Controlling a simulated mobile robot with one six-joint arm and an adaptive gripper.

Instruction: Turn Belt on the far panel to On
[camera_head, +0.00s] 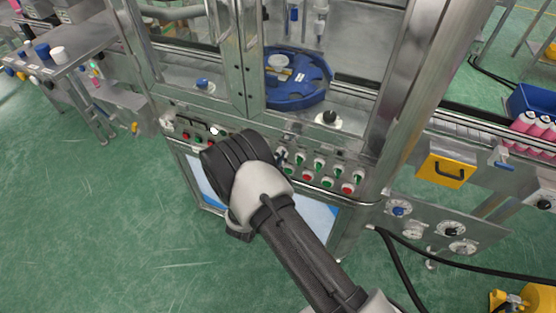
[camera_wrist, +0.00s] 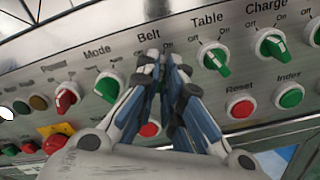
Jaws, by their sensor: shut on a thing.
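The Belt knob (camera_wrist: 158,86) is a green selector on the metal panel in the wrist view, under the label "Belt" with On and Off marks. My gripper (camera_wrist: 162,68) is shut on it, one finger on each side. The fingers hide most of the knob, so I cannot tell which mark it points to. In the head view my gripper (camera_head: 280,157) reaches the control panel (camera_head: 325,157) on the front of the machine, its tip partly hidden by my arm.
In the wrist view the Table knob (camera_wrist: 213,58) and Charge knob (camera_wrist: 271,44) are to the right, and the Mode knob (camera_wrist: 108,86) is to the left. A red button (camera_wrist: 149,130) lies just below the fingers. A blue wheel (camera_head: 298,80) sits behind the machine's frame.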

